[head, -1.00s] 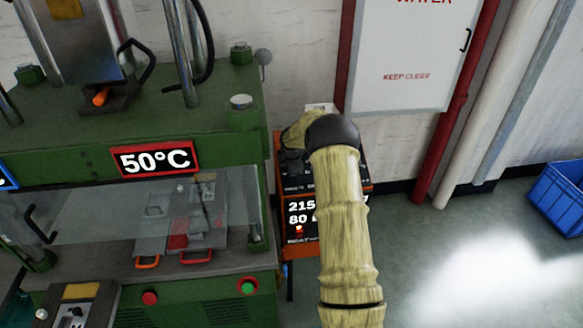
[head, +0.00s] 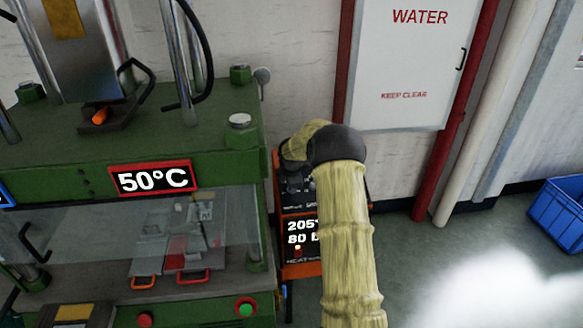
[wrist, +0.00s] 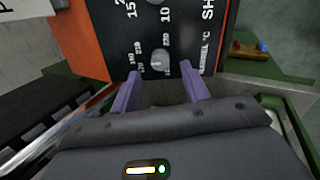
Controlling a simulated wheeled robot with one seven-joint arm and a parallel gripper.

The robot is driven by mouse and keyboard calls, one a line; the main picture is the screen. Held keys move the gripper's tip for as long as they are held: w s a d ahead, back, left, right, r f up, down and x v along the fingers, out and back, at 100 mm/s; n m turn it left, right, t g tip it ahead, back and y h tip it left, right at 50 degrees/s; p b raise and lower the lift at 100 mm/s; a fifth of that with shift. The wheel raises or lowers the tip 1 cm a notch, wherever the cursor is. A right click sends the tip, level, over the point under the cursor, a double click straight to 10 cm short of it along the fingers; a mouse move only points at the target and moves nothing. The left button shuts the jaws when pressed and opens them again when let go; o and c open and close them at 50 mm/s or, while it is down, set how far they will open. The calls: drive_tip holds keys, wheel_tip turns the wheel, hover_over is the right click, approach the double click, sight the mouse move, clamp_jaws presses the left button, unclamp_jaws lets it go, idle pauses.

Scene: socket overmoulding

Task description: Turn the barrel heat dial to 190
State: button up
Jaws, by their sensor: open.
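The orange and black control box (head: 299,252) stands right of the green press, partly hidden behind my arm. Its display reads 205, with a cut-off line starting 80 below it. In the wrist view its black panel (wrist: 176,22) shows sideways, lettered "BARREL °C". A small pale grey dial (wrist: 159,60) sits there among printed numbers. My gripper (wrist: 160,73) is open, its two purple fingers on either side of the dial; I cannot tell whether they touch it. In the head view my arm's sleeve hides the fingers and the dial.
The green press (head: 60,150) with a 50°C sign (head: 153,178) fills the left, close beside the box. A white cabinet marked WATER (head: 410,65) and red pipe are behind at right. A blue crate (head: 560,208) stands on the floor at far right.

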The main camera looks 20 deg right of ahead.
drive_tip(key=b+v, duration=0.1)
drive_tip(key=v, duration=1.2)
drive_tip(key=shift+s+r, duration=0.2)
drive_tip(key=shift+a+f, duration=0.1)
